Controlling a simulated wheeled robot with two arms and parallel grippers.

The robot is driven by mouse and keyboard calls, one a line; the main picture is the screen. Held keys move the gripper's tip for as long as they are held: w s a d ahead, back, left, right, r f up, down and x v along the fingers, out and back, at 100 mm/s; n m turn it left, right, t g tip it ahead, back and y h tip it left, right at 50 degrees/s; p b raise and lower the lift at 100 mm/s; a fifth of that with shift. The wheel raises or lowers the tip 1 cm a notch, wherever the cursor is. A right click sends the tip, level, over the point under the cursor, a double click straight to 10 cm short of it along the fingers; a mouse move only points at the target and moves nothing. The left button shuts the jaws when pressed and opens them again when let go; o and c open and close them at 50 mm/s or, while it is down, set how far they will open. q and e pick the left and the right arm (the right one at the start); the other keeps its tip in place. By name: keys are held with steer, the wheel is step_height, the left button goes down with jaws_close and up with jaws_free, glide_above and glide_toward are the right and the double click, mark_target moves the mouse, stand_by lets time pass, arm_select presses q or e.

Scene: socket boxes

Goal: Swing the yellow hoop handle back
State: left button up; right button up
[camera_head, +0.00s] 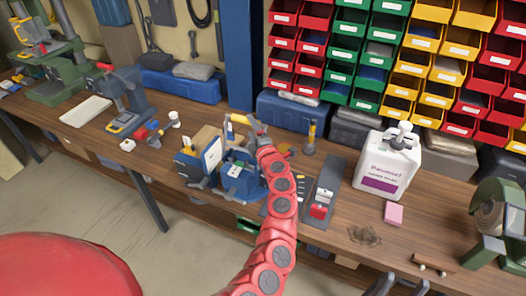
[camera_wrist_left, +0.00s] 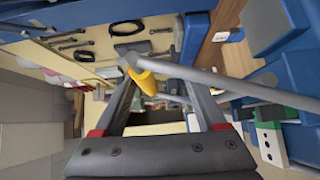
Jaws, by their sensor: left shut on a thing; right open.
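The yellow hoop handle (camera_head: 239,119) shows as a yellow grip beside my left gripper (camera_head: 260,129), above the blue socket box (camera_head: 238,182) on the workbench. In the left wrist view the yellow grip (camera_wrist_left: 147,80) lies between the fingertips of my left gripper (camera_wrist_left: 152,82), which is shut on it. Grey bars of the hoop run from the grip toward the right. My red left arm hides part of the box and handle in the head view. My right gripper (camera_head: 396,284) is open and empty at the bottom edge, in front of the bench.
Left of the box are a dark case with a white panel (camera_head: 212,153) and a cardboard box (camera_head: 206,137). A screwdriver (camera_head: 311,137) stands behind to the right. A white jug (camera_head: 386,165) and pink block (camera_head: 393,214) stand further right. Bins line the wall.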

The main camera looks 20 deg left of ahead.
arm_select(q)
steer(key=v, duration=1)
steer(key=shift+f+b, duration=0.25)
steer(key=shift+b, duration=0.15)
